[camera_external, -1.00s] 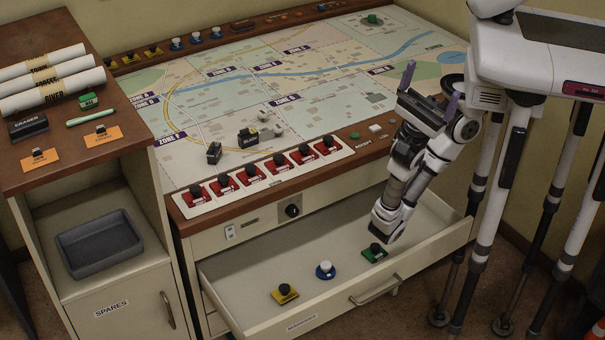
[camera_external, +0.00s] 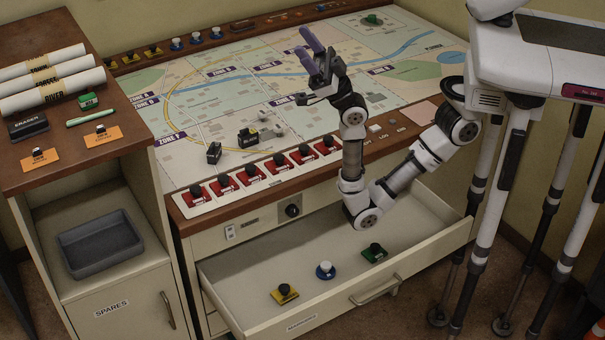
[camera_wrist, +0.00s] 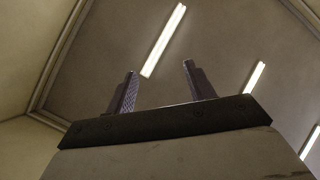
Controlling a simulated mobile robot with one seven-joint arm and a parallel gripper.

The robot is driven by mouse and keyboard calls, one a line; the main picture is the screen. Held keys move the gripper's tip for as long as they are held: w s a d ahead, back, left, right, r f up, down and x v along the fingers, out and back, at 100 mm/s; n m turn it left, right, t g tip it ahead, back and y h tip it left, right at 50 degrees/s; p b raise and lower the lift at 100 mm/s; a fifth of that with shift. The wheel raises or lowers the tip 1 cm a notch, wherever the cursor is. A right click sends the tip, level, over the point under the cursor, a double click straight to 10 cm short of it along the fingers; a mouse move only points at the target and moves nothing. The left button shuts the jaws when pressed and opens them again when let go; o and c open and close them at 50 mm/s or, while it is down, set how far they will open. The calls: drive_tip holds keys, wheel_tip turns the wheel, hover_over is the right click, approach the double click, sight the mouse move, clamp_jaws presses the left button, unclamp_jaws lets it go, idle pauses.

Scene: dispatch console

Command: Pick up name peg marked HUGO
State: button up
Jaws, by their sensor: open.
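No peg's lettering is legible, so I cannot tell which one is marked HUGO. Candidate pegs with dark knobs stand on two orange cards on the left cabinet, a left one (camera_external: 38,155) and a right one (camera_external: 101,131). More dark-knobbed pieces stand in a row of red slots (camera_external: 251,174) along the console front. My gripper (camera_external: 303,42) is raised above the map, fingers pointing up, open and empty. The wrist view shows its spread fingers (camera_wrist: 159,70) against the ceiling.
The map table (camera_external: 330,95) carries dark blocks (camera_external: 247,137) near its front left. The open drawer (camera_external: 232,268) juts out below. Paper rolls (camera_external: 50,80), a green block (camera_external: 88,101) and an eraser (camera_external: 28,126) lie on the left cabinet. A grey tray (camera_external: 100,246) sits below.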

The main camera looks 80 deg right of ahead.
drive_tip(key=w+d+m+h, duration=0.7)
drive_tip(key=w+d+h, duration=0.5)
drive_tip(key=h, duration=0.3)
drive_tip(key=m+g+h+b, duration=0.1)
drive_tip(key=m+g+h, duration=0.4)
drive_tip(key=g, duration=1.1)
hover_over(263, 112)
drive_tip(key=s+a, duration=0.1)
drive_tip(key=a, duration=0.1)
wheel_tip(263, 112, down, 20)
drive_tip(key=f+g+y, duration=0.2)
drive_tip(key=f, duration=0.5)
drive_tip(key=d+f+g+y, duration=0.1)
drive_tip(key=f+g+y, duration=0.1)
drive_tip(key=f, duration=0.4)
drive_tip(key=s+d+f+n+g+y+b, duration=0.1)
drive_tip(key=f+g+y, duration=0.1)
drive_tip(key=f, duration=0.5)
drive_tip(key=shift+f, duration=0.3)
drive_tip(key=shift+p+x, duration=0.85)
drive_tip(key=shift+x, duration=1.95)
drive_tip(key=shift+a, duration=0.2)
drive_tip(key=c, duration=1)
